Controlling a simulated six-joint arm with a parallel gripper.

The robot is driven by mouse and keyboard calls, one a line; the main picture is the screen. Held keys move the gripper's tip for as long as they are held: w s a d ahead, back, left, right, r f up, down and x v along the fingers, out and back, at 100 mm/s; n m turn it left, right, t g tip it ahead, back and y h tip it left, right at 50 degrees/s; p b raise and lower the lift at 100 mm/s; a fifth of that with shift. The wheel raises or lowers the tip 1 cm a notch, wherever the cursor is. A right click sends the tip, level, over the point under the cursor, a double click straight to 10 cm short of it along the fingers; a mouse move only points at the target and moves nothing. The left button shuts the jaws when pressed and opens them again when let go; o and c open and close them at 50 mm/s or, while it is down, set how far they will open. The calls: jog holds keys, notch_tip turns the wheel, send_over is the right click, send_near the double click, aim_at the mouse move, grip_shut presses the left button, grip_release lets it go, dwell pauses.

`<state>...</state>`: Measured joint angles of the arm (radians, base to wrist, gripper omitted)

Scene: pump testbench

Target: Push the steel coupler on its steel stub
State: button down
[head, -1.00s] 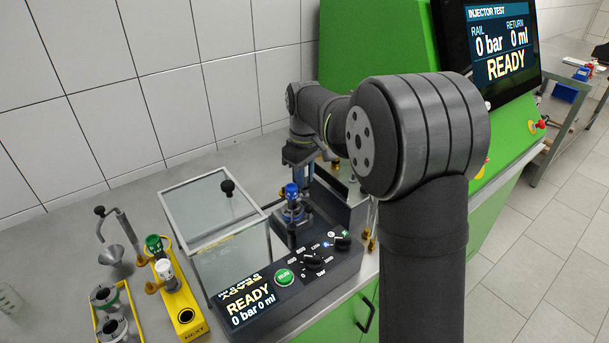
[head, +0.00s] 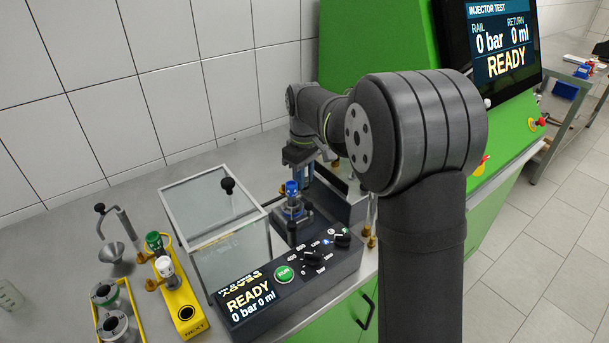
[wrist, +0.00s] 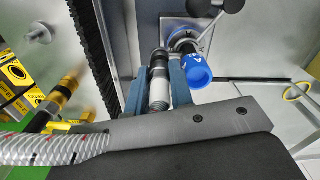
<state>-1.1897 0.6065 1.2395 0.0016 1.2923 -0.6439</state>
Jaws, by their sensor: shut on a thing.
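My gripper (wrist: 161,98) is shut on the steel coupler (wrist: 159,84), a short steel cylinder with darker ringed parts, between two blue-grey fingers in the wrist view. In the head view my gripper (head: 300,168) is above the back of the bench unit, and the coupler is too small to make out. The steel stub is not clearly visible, so I cannot tell whether the coupler touches it. A blue-capped injector (wrist: 196,72) in a clamp stands close beside the right finger. Its blue cap also shows in the head view (head: 291,187), in front of my gripper.
A clear-walled box (head: 212,205) stands left of the clamp, and the control panel (head: 285,275) lies in front. A yellow stand (head: 180,305) with green- and white-capped parts is at the left. In the wrist view, a braided hose (wrist: 55,146) runs at lower left.

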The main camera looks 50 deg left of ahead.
jog(key=shift+f, duration=0.15)
jog(key=c, duration=1.2)
grip_release()
jog(key=shift+s, duration=0.1)
jog(key=shift+s+r, duration=0.1)
jog(key=shift+r, duration=1.9)
jog(key=shift+w+r, duration=0.2)
jog(key=shift+r, duration=1.35)
jog(key=shift+f, duration=0.1)
